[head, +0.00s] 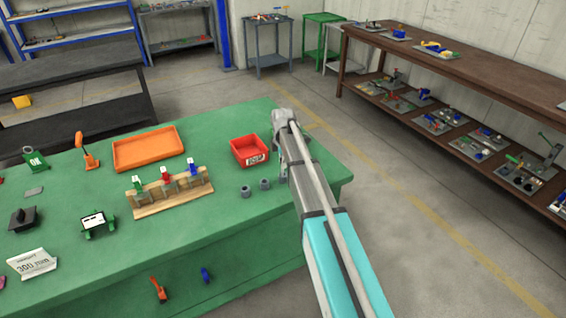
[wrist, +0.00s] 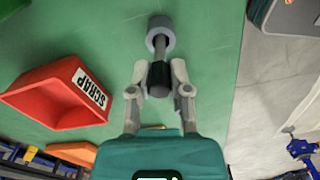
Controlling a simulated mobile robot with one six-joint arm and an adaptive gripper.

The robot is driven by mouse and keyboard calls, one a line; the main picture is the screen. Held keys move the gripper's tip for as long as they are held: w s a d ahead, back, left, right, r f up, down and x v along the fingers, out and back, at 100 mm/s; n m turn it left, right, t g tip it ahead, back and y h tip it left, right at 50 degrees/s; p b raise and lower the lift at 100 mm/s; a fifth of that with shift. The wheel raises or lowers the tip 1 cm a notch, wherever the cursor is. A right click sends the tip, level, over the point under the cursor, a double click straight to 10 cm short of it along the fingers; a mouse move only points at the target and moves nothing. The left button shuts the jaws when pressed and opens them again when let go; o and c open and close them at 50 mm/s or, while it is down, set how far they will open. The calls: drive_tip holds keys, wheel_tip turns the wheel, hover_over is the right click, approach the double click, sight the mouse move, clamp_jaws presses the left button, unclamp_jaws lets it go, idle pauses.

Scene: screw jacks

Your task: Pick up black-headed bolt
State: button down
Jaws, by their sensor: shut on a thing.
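In the wrist view, my gripper (wrist: 159,80) is shut on the black-headed bolt (wrist: 158,73), one finger on each side of its black head. The bolt's grey shank points away from the gripper toward a grey round collar (wrist: 161,34). I cannot tell whether the shank sits in the collar or is only in line with it. In the head view, my arm hides the bolt and most of the gripper, at the right end of the green table (head: 225,225). Two grey cylinders (head: 265,184) (head: 245,190) stand just left of it.
A red bin marked SCRAP (head: 250,151) stands close to the left of my arm; it also shows in the wrist view (wrist: 50,98). A wooden rack (head: 170,200) with coloured clamps and an orange tray (head: 148,149) are farther left. The table's right edge is near.

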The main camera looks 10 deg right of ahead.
drive_tip(key=shift+r+p, duration=0.65)
drive_tip(key=shift+r, duration=0.2)
drive_tip(key=s+r+p, duration=1)
drive_tip(key=s, duration=0.4)
drive_tip(key=shift+d+r, duration=0.25)
drive_tip(key=shift+a, duration=0.15)
